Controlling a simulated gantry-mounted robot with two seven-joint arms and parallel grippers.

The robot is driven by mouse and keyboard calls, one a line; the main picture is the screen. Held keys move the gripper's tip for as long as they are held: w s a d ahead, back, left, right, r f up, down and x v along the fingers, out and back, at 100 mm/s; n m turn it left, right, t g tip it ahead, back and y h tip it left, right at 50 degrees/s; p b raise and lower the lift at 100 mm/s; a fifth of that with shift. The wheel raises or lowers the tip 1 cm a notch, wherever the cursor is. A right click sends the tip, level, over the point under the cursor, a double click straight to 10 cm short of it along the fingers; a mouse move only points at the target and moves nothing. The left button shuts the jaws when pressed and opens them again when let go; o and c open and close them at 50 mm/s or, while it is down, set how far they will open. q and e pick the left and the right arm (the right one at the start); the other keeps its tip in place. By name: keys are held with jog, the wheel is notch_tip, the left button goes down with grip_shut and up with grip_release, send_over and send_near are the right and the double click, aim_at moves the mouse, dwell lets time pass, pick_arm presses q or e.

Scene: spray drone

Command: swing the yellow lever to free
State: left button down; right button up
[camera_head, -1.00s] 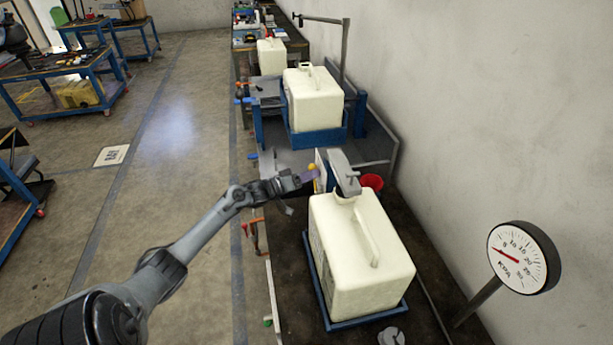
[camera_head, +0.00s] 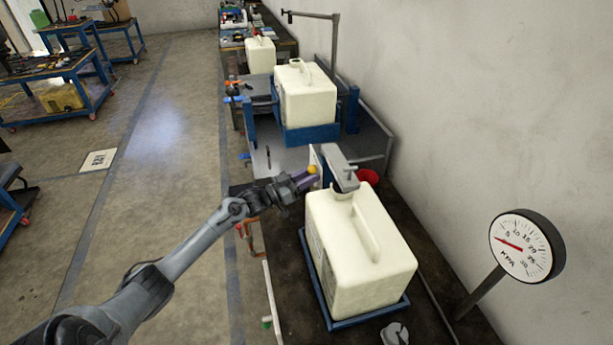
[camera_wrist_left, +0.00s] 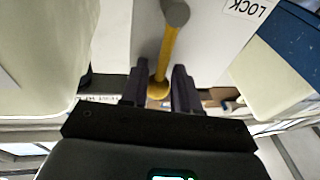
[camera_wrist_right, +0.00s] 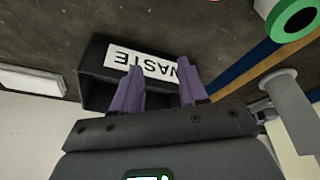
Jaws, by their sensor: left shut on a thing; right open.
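The yellow lever (camera_wrist_left: 168,52) hangs from a grey pivot on a white panel (camera_wrist_left: 213,45), which bears a LOCK label (camera_wrist_left: 247,7) to the right in the left wrist view. Its yellow knob end lies between the fingers of my left gripper (camera_wrist_left: 158,90), which is shut on it. In the head view, the lever's knob (camera_head: 312,170) shows at the tips of my left gripper (camera_head: 306,180), beside the panel's edge. My right gripper (camera_wrist_right: 160,70) is open and empty, in front of a black box labelled WASTE (camera_wrist_right: 95,68). A FREE label is not visible.
A large cream canister (camera_head: 362,250) stands in a blue tray (camera_head: 372,317) close to the right of my left gripper. A grey clamp-like part (camera_head: 342,165) sits over its neck. A red cup (camera_head: 368,177) is behind it. A pressure gauge (camera_head: 525,247) stands at right.

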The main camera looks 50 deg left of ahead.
pick_arm(q)
jog(key=shift+d+r+m, duration=0.1)
jog(key=shift+d+m, duration=0.1)
jog(key=shift+m, duration=0.2)
jog(key=c, duration=1.2)
grip_release()
jog(key=shift+s, duration=0.1)
jog(key=shift+p+v, duration=0.65)
jog(key=shift+v, duration=4.75)
jog(key=shift+a, duration=0.1)
